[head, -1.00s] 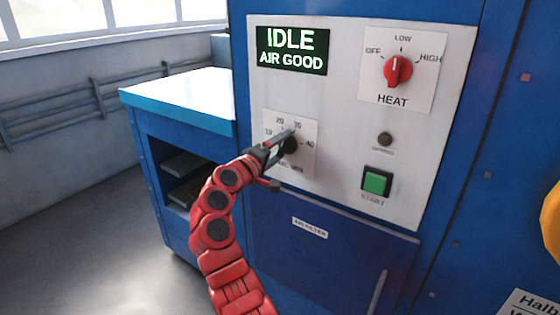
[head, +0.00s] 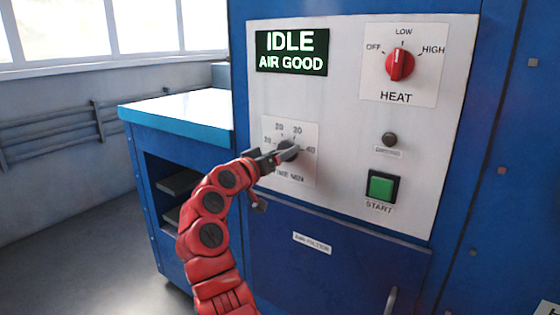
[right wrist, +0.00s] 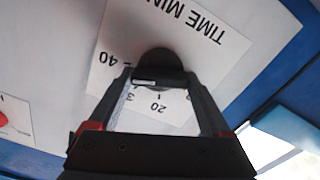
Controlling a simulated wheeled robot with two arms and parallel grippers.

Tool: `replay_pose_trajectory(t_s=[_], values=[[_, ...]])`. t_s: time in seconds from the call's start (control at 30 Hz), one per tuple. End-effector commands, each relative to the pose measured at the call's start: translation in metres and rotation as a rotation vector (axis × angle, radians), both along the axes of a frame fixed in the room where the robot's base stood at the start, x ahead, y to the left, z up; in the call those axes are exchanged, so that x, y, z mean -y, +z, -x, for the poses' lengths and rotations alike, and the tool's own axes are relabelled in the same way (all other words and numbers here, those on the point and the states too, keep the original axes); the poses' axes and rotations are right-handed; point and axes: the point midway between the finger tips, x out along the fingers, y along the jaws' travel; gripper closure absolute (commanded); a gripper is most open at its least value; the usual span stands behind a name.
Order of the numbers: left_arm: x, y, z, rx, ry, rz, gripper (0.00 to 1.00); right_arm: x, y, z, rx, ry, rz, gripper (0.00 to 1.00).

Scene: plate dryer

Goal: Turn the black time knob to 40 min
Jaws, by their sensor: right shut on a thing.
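The black time knob (head: 289,146) sits on a white dial plate marked 10, 20, 30 and 40, with TIME MIN below. My right gripper (head: 281,154) is shut on the knob, coming from the left in the head view. In the right wrist view the knob (right wrist: 160,64) lies between the two fingers (right wrist: 160,84), with the 40 mark beyond the left finger and the 20 between the fingers. The gripper hides part of the dial, and I cannot read the knob's exact setting. My left gripper is not in view.
The panel holds a display (head: 292,51) reading IDLE and AIR GOOD, a red heat knob (head: 400,65) pointing near LOW, a small dark round button or lamp (head: 389,140) and a green START button (head: 380,187).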

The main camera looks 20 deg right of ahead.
Motion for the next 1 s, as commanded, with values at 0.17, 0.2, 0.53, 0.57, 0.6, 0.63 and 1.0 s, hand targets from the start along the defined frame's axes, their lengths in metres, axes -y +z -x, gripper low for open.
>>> replay_pose_trajectory(t_s=[0.17, 0.2, 0.53, 0.57, 0.6, 0.63, 1.0], values=[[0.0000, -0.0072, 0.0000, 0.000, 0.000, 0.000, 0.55, 0.0005, -0.0034, 0.0001, 0.057, -0.001, -0.049, 0.73], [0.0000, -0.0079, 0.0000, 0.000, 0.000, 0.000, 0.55, 0.0005, -0.0032, 0.0001, 0.068, -0.001, -0.058, 0.73], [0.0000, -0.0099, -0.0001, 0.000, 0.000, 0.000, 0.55, 0.0002, -0.0023, 0.0002, 0.103, -0.002, -0.086, 0.73], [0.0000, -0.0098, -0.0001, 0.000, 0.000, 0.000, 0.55, 0.0002, -0.0023, 0.0002, 0.103, -0.002, -0.086, 0.73], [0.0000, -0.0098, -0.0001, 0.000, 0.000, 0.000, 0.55, 0.0001, -0.0022, 0.0002, 0.104, -0.002, -0.087, 0.73], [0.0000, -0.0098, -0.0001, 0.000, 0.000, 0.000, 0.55, 0.0002, -0.0023, 0.0002, 0.104, -0.002, -0.087, 0.73], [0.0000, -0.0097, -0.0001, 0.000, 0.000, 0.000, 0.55, 0.0001, -0.0016, 0.0002, 0.104, -0.001, -0.085, 0.00]])
